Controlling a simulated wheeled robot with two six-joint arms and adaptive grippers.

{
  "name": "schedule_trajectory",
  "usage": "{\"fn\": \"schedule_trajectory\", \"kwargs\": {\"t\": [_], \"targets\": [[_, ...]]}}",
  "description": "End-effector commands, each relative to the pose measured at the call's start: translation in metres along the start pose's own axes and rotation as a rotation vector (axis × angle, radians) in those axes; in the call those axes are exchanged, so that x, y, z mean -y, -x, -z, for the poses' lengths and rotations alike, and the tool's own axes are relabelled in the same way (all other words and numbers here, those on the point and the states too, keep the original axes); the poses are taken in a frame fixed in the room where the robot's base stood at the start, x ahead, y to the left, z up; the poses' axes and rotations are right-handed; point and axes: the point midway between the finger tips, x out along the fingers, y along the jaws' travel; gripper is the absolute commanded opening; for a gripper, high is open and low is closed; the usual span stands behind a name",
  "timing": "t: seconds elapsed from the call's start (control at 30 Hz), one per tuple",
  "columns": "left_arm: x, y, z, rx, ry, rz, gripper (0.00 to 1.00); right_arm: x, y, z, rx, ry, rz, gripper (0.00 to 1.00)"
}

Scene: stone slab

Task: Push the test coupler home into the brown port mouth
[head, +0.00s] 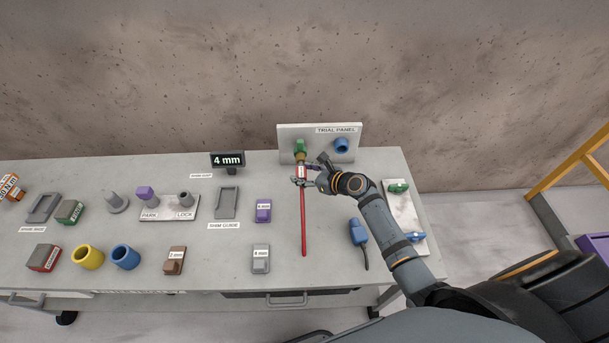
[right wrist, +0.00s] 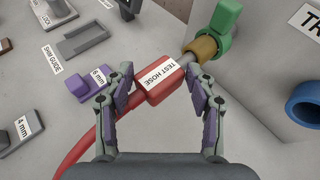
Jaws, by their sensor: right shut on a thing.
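The test coupler is a red block labelled TEST HOSE (right wrist: 158,82), with a grey metal nose (right wrist: 186,59) and a red hose (head: 304,225) trailing toward the bench front. My right gripper (head: 307,178) is shut on the red block, one finger on each side; it also fills the right wrist view (right wrist: 160,88). The brown port mouth (right wrist: 204,47) sits on the trial panel (head: 316,153) below a green valve handle (head: 300,146). The nose points at the brown mouth and meets its edge in the picture; how deep it sits is hidden. My left gripper is not in view.
A blue port (head: 341,146) is right of the brown one on the panel. A purple block (head: 263,211), a grey block (head: 261,258) and a shim guide (head: 227,203) lie left of the hose. A blue connector (head: 358,232) lies right.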

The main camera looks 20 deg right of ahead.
Motion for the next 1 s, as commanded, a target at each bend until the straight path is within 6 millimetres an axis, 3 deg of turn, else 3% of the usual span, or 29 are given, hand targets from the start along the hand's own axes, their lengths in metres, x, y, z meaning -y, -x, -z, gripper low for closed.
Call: {"fn": "schedule_trajectory", "kwargs": {"t": [0.77, 0.8, 0.97, 1.0], "targets": [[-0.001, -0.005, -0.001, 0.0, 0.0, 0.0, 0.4, 0.015, -0.012, -0.006, 0.001, 0.0, 0.0, 0.0], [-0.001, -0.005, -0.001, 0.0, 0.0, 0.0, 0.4, 0.015, -0.012, -0.006, 0.0, 0.0, 0.0, 0.6], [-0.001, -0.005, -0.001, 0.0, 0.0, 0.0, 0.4, 0.015, -0.012, -0.006, 0.0, 0.0, 0.0, 0.82], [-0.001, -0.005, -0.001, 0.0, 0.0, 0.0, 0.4, 0.015, -0.012, -0.006, 0.0, 0.0, 0.0, 0.83]]}}
